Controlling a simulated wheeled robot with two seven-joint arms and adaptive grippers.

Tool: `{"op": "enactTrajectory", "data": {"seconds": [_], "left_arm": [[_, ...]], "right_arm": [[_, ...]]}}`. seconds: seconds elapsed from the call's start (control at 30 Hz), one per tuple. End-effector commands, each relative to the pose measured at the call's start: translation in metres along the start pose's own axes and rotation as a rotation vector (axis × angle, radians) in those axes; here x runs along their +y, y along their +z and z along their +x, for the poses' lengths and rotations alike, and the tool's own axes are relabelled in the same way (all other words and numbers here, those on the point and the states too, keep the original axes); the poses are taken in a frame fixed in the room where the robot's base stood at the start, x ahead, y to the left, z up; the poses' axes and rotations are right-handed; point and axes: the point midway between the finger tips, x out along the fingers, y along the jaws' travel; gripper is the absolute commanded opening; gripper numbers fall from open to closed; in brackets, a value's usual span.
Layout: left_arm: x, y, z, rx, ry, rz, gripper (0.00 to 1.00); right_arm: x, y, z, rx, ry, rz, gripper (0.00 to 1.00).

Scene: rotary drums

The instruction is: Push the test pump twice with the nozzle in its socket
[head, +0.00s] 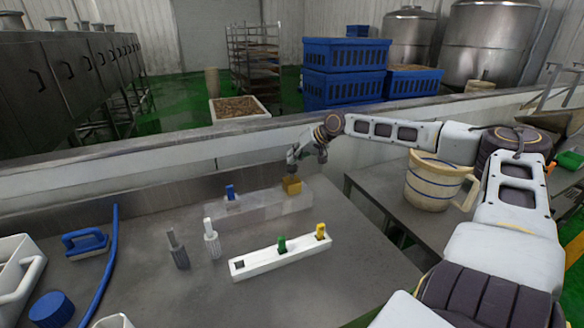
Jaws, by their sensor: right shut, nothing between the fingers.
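A low, see-through block (262,203) stands near the back of the grey metal table. A blue nozzle (230,192) stands upright at its left end, apparently in a socket. A yellow-brown square block (291,185), which looks like the test pump's push piece, sits at its right end. My right gripper (292,169) is shut and points down just above that square block; I cannot tell whether it touches. A white rack (262,263) in front holds a green nozzle (281,244) and a yellow nozzle (320,231) upright. My left gripper is out of view.
A grey nozzle (177,249) and a white nozzle (211,240) stand left of the rack. A blue-handled brush (86,242), a blue hose (108,265) and a blue round lid (51,309) lie at left. A striped jug (434,182) stands right. A low wall (120,165) runs behind.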

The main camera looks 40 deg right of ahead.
Motion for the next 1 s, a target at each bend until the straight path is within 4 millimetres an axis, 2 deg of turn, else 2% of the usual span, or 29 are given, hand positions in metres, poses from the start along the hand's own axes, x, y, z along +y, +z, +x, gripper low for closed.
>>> {"op": "enactTrajectory", "data": {"seconds": [1.0], "left_arm": [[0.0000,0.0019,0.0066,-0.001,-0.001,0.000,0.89]], "right_arm": [[0.0043,0.0044,0.0057,-0.001,0.001,0.000,0.00]]}}
